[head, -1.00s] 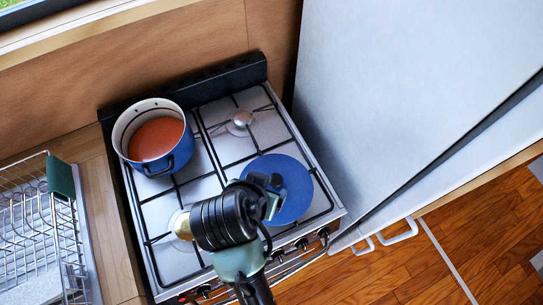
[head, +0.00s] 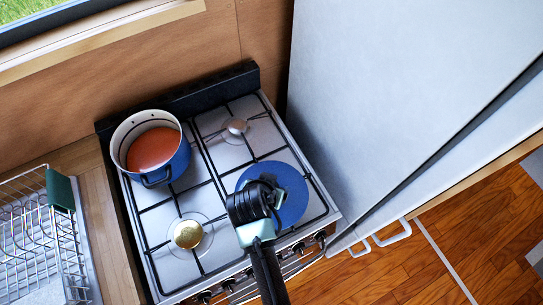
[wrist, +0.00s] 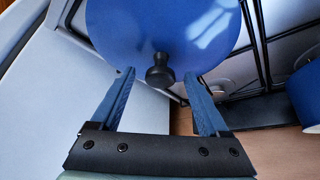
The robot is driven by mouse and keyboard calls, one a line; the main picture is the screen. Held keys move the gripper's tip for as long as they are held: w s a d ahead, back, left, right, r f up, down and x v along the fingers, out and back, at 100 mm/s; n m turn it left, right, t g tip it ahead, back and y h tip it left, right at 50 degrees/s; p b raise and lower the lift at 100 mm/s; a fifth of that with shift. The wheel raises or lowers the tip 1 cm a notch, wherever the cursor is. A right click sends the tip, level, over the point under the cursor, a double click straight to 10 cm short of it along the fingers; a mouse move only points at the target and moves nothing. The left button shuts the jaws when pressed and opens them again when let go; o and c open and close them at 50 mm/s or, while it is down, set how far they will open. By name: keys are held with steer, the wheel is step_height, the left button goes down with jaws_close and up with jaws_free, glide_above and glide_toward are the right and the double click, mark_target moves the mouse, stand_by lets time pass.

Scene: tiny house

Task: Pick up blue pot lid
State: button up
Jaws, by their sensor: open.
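The blue pot lid (head: 291,190) lies on the front right burner of the stove in the head view. In the wrist view the lid (wrist: 160,30) fills the top middle, and its dark knob (wrist: 160,72) shows between the finger lines, beyond the fingertips. My gripper (wrist: 158,82) is open and empty, with one finger on each side of the knob's line. In the head view my gripper (head: 274,186) is over the lid and hides part of it, including the knob. Whether the fingers touch the lid cannot be told.
A blue pot (head: 178,163) with orange-red contents stands on the back left burner. The stove (head: 208,183) has bare front left and back right burners. A tall pale cabinet or fridge (head: 385,100) stands close on the right. A wire dish rack (head: 35,240) is at the left.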

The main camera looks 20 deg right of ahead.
steer(key=shift+w+d+f, duration=0.15)
steer(key=shift+f, duration=0.2)
jaws_close()
stand_by(1.2)
